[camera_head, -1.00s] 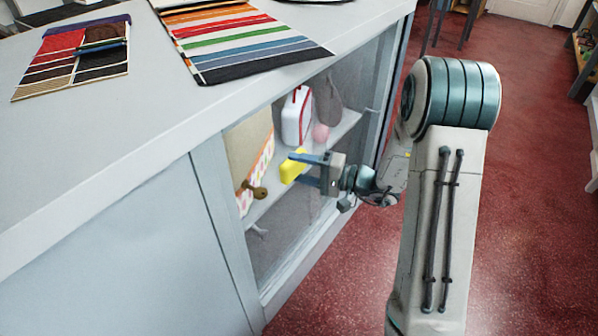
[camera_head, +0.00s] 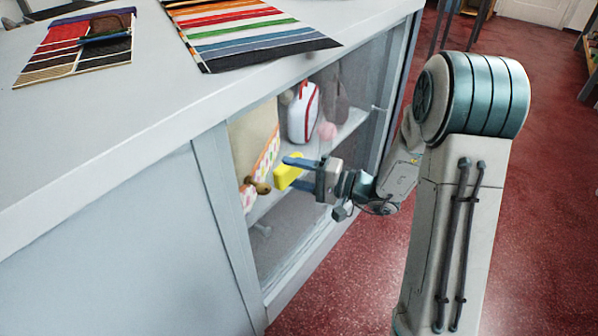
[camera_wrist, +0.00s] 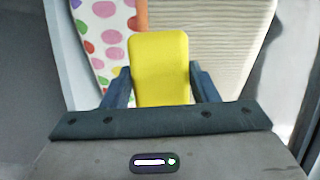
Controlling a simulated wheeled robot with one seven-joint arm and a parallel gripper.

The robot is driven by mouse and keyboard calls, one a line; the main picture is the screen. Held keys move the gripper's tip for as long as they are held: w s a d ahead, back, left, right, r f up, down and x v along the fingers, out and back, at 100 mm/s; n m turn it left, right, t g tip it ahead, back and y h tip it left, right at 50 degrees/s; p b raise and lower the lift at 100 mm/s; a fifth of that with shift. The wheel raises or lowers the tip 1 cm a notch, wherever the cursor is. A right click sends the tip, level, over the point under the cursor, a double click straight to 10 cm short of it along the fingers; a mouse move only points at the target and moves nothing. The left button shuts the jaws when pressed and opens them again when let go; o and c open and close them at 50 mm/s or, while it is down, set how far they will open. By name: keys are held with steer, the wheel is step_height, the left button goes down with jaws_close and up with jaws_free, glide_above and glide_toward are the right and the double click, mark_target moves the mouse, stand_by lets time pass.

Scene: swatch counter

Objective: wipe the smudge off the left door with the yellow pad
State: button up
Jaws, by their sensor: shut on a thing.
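My gripper (camera_head: 303,175) is shut on the yellow pad (camera_head: 285,172), in front of the counter's glass doors. In the wrist view the yellow pad (camera_wrist: 159,68) stands upright between the two dark fingers. The glass front (camera_head: 290,222) of the counter shows shelves behind it, and a brass-coloured knob (camera_head: 262,188) is just left of the pad. I cannot tell whether the pad touches the glass. No smudge can be made out clearly; the pad and gripper cover part of the glass.
Striped swatches (camera_head: 245,30) lie on the counter top (camera_head: 120,120). The red floor (camera_head: 350,275) in front is clear.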

steer(key=shift+s+d+b, duration=0.25)
steer(key=shift+s+b, duration=0.05)
steer(key=shift+s, duration=0.35)
steer(key=v, duration=0.2)
steer(key=b+v, duration=0.1)
steer(key=shift+s+d+f, duration=0.1)
steer(key=shift+s+d, duration=0.15)
steer(key=shift+s, duration=0.1)
steer(key=shift+s+d, duration=0.25)
steer(key=shift+d, duration=0.05)
steer(key=shift+s+d+b, duration=0.65)
steer(key=shift+s+d, duration=0.25)
steer(key=shift+d, duration=0.3)
